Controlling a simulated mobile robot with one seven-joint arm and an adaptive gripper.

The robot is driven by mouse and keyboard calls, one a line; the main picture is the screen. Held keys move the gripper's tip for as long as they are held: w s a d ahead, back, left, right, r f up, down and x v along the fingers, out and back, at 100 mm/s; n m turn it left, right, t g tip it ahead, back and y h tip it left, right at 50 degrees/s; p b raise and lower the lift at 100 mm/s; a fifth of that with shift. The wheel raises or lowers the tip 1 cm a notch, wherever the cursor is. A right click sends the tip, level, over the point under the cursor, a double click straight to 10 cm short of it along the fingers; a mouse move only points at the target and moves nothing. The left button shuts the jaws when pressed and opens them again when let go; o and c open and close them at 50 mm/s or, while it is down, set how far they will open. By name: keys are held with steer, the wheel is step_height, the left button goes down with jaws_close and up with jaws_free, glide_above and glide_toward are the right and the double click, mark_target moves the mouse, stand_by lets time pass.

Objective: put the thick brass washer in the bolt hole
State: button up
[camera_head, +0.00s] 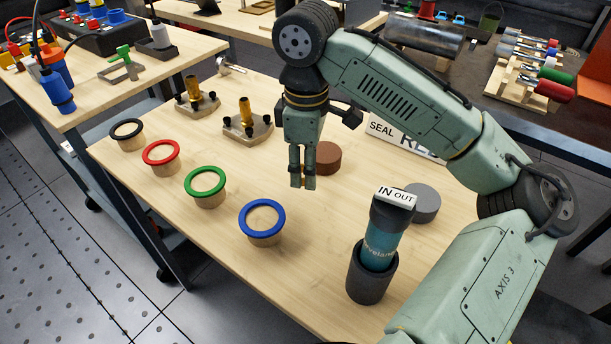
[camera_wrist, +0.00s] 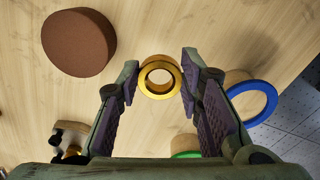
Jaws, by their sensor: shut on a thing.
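My gripper (camera_head: 303,184) hangs pointing down above the wooden table, left of the middle of its far half. It is shut on the thick brass washer, whose gold edge just shows at the fingertips (camera_head: 311,183). In the wrist view the washer (camera_wrist: 147,88) is a shiny gold ring between the two fingertips, its hole facing the camera. Two flanged metal bases with brass posts and black bolts, one on the left (camera_head: 203,107) and one nearer (camera_head: 247,131), stand behind and left of my gripper. I cannot make out which hole is the bolt hole.
Black (camera_head: 127,130), red (camera_head: 161,152), green (camera_head: 205,182) and blue (camera_head: 262,219) rings sit on wooden stands along the left. A brown disc (camera_head: 326,158), a grey disc (camera_head: 426,203) and a teal canister (camera_head: 382,245) in a dark cup stand to the right.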

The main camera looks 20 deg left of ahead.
mark_target(307, 193)
steer(key=shift+f, duration=1.9)
steer(key=shift+f, duration=0.2)
steer(key=o, duration=1.2)
steer(key=shift+o, duration=0.2)
steer(key=shift+r, duration=0.15)
